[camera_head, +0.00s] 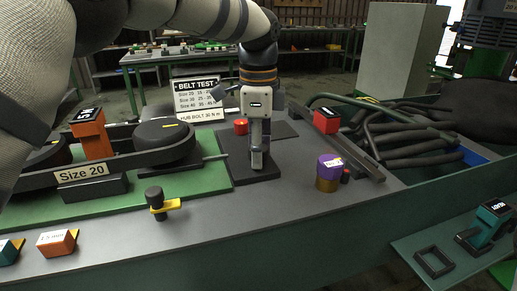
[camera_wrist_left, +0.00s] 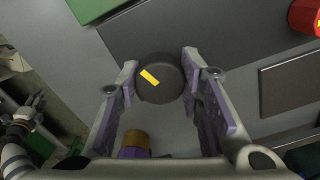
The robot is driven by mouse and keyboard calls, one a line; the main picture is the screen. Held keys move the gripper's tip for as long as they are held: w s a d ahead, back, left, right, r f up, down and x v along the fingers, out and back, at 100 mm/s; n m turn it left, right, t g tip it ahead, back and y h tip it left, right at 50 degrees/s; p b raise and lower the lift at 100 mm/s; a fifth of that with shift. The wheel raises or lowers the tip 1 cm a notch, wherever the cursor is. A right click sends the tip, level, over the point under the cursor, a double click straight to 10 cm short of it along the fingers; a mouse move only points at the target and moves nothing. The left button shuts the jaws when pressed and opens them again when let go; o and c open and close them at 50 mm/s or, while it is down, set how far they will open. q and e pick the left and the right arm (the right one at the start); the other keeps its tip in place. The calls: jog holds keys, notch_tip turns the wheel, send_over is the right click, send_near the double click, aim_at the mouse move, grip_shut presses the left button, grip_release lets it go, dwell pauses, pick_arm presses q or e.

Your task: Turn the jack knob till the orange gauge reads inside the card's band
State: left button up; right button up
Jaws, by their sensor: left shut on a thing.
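My left gripper (camera_head: 258,160) points down over a dark plate at the bench's middle. In the left wrist view its fingers (camera_wrist_left: 160,95) are shut on the sides of a dark round knob (camera_wrist_left: 160,78) with a yellow mark. The head view hides this knob behind the gripper. The orange gauge (camera_head: 92,138) stands at the left by the belt; its tilted display is too small to read surely. The "BELT TEST" card (camera_head: 199,97) stands behind, listing bands for sizes 20, 30 and 40. A "Size 20" label (camera_head: 82,173) sits before the belt. My right gripper cannot be made out clearly.
A black belt pulley (camera_head: 165,142) stands on the green board (camera_head: 205,180). A red button (camera_head: 240,127), a red box (camera_head: 326,121) and a purple-and-gold cylinder (camera_head: 327,184) stand near the gripper. A black knob with a yellow lever (camera_head: 156,200) is in front.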

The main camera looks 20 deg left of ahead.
pick_arm(q)
jog(key=m, duration=0.3)
jog(key=shift+f+m, duration=0.1)
jog(key=shift+m, duration=2)
jog(key=o, duration=1.2)
jog(key=shift+c, duration=0.2)
notch_tip(320, 180, up, 12)
